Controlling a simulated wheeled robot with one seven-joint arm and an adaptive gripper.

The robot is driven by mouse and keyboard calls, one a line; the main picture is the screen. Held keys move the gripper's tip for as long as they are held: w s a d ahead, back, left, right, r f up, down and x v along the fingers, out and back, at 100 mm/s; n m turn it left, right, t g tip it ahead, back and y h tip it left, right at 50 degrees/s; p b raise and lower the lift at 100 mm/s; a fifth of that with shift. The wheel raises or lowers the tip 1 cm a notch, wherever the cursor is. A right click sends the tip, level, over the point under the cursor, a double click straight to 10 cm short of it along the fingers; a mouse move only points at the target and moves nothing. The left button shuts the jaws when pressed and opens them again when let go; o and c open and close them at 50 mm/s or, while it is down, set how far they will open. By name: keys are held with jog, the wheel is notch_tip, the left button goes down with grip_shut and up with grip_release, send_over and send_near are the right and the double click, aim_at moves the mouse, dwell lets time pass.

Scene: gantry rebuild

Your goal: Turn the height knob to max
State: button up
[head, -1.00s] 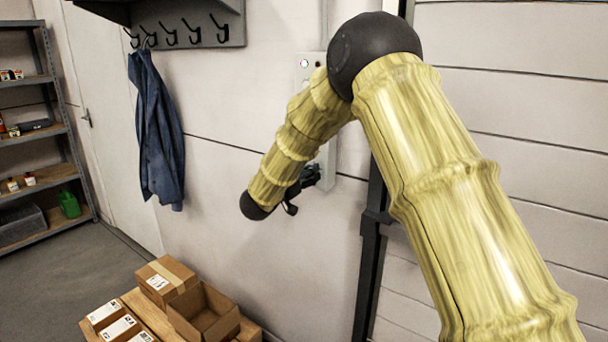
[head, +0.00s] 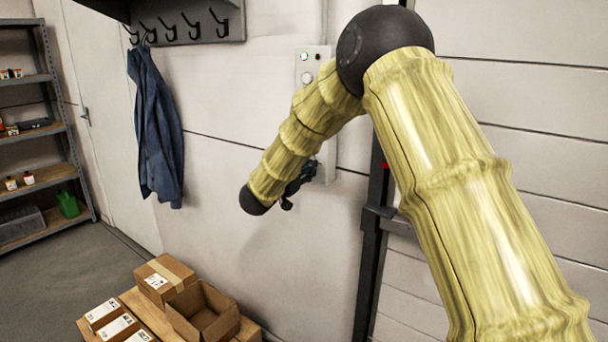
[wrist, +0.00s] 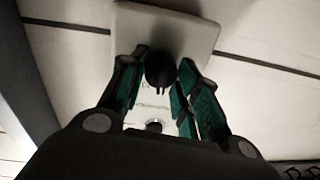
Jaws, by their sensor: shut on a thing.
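The control panel (head: 329,90) is a pale box on the wall, partly hidden behind my arm in the head view. A round white button and small indicators show on its upper part. In the wrist view the panel (wrist: 190,28) is close in front of me. A dark round knob (wrist: 160,72) sits on it, between the fingers of my gripper (wrist: 158,85). The fingers, with green pads, are shut on the knob. In the head view my gripper (head: 303,180) is at the panel's lower part, and the knob is hidden there.
A blue jacket (head: 157,130) hangs from the hook rack (head: 190,28) left of the panel. A dark vertical post (head: 371,235) stands just right of it. Cardboard boxes (head: 203,312) are low in front of the wall. A shelf unit (head: 40,145) is at far left.

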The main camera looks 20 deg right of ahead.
jog(key=m+b, duration=0.4)
jog(key=m, duration=0.1)
jog(key=m+b, duration=1)
jog(key=shift+f+g+h, duration=0.3)
jog(key=shift+f+h, duration=0.05)
jog(key=shift+h, duration=0.05)
jog(key=shift+m, duration=0.3)
jog(key=o, duration=1)
jog(key=shift+r, duration=0.1)
jog(key=shift+s, duration=0.1)
jog(key=v, duration=1.2)
